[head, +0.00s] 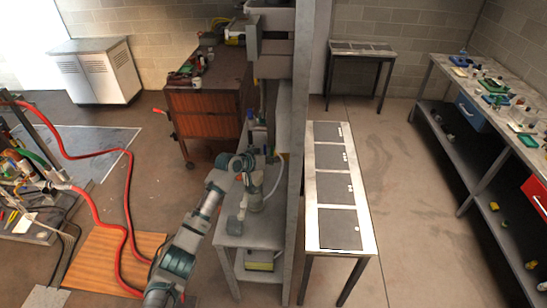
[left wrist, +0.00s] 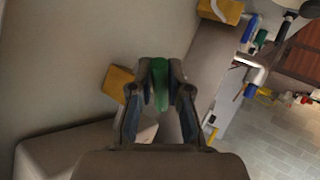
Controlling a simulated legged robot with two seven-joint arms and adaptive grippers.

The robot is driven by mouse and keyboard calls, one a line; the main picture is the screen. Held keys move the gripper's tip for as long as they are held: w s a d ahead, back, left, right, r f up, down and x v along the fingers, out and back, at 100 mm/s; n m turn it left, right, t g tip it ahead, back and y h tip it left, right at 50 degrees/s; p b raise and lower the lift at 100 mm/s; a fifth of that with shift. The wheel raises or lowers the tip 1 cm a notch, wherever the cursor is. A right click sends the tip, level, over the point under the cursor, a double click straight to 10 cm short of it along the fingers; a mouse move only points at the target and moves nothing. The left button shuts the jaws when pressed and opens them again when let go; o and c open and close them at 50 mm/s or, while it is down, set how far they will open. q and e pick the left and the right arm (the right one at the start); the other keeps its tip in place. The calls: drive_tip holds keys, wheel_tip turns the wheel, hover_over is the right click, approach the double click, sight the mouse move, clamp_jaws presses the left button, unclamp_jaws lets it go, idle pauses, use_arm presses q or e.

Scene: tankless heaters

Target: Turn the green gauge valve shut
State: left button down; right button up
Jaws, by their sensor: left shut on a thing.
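In the left wrist view, a green valve handle (left wrist: 160,86) stands between the two dark fingers of my left gripper (left wrist: 161,70). The fingers are shut on it, one on each side. The handle's far end and the valve body behind it are hard to make out. In the head view, my left arm reaches up from the bottom to the grey workbench beside a tall grey post, with the left gripper (head: 254,176) over the bench. The green handle cannot be made out there. My right gripper is not in view.
The grey bench (head: 262,232) and tall post (head: 304,120) stand close to my left arm. Yellow-orange blocks (left wrist: 118,84) lie near the gripper in the wrist view. A long table with dark panels (head: 329,185) stands right of the post. Red hoses (head: 128,200) cross the left floor.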

use_arm(q)
drive_tip(key=shift+w+a+r, duration=0.2)
drive_tip(key=shift+a+r, duration=0.15)
drive_tip(key=shift+r, duration=0.1)
drive_tip(key=c, duration=1.1)
unclamp_jaws()
drive_tip(key=shift+a+f, duration=0.1)
drive_tip(key=shift+c, duration=0.2)
drive_tip(key=shift+a+f, duration=0.2)
drive_tip(key=shift+f, duration=0.05)
